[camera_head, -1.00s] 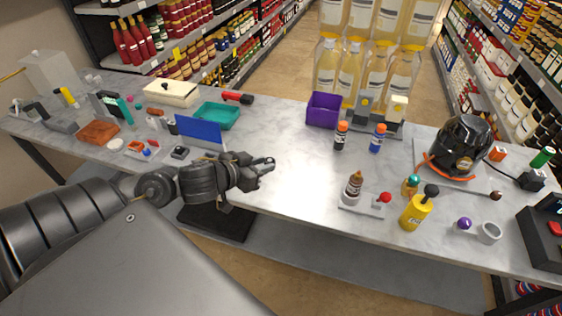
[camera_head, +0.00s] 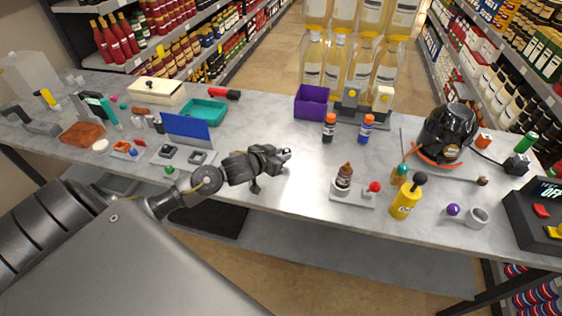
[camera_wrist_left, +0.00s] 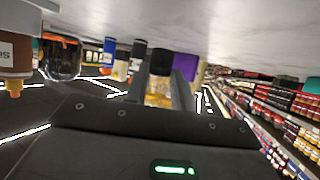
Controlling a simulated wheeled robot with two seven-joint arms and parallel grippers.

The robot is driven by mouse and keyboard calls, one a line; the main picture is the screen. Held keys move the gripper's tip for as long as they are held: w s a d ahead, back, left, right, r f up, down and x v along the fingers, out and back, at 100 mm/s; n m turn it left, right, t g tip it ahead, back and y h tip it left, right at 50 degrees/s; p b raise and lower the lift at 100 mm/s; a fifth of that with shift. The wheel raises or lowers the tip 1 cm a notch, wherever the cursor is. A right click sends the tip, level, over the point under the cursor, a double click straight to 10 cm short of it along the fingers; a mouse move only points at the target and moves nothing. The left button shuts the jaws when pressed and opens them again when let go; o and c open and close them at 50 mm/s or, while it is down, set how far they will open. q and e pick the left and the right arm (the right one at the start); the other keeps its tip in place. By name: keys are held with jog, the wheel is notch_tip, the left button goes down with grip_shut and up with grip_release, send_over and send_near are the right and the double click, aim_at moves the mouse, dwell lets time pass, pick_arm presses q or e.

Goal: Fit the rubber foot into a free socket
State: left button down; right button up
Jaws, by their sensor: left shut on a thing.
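My left gripper (camera_head: 285,153) is over the middle of the marble worktop, its arm coming in from the left. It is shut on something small. In the left wrist view a dark grey piece (camera_wrist_left: 160,62) shows between the fingers; it may be the rubber foot, but its shape is mostly hidden. Two small grey blocks with dark square tops, a left one (camera_head: 169,151) and a right one (camera_head: 197,157), lie before the blue panel (camera_head: 186,131). I cannot tell whether they have sockets. A glossy black round machine (camera_head: 448,133) with an orange rim stands at the right. My right gripper is out of view.
A brown bottle (camera_head: 344,177) and yellow bottle (camera_head: 405,201) stand right of the gripper. The worktop between is clear.

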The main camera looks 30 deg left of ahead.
pick_arm(q)
jog(key=shift+w+f+p, duration=0.1)
jog(key=shift+f+p, duration=0.2)
jog(key=shift+f, duration=1.4)
jog(key=c, duration=1.2)
grip_release()
jog(key=shift+f, duration=0.1)
jog(key=shift+o, duration=0.2)
jog(key=shift+r, duration=0.2)
jog(key=b+v, duration=0.1)
jog(key=v, duration=0.9)
jog(key=shift+s+r, duration=0.1)
jog(key=shift+s, duration=0.2)
jog(key=shift+s+r, duration=0.35)
jog(key=shift+s, duration=0.25)
